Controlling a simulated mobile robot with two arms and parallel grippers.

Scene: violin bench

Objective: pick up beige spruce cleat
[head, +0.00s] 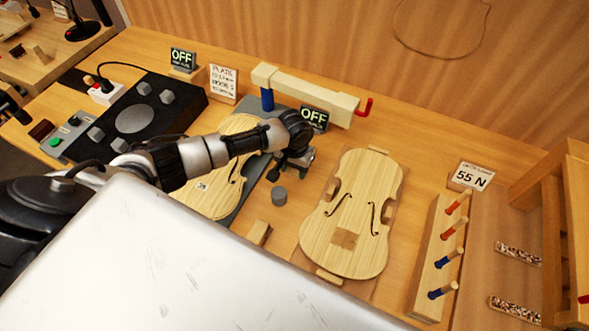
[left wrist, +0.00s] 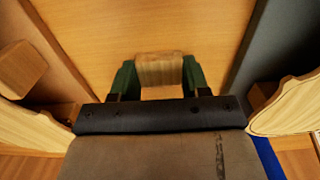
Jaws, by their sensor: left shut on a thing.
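The beige spruce cleat (left wrist: 160,71), a small wooden block with a browner top edge, sits between the two green fingers of my left gripper (left wrist: 158,78) in the left wrist view. The fingers are shut on its sides. In the head view my left gripper (head: 293,165) is over the bench between the two violin plates, and the cleat cannot be made out there. My right gripper is not in view.
One violin plate (head: 352,222) lies right of the gripper; another (head: 212,199) lies partly under my left arm. A clamp rack (head: 434,262) stands at right, a beam (head: 305,93) behind.

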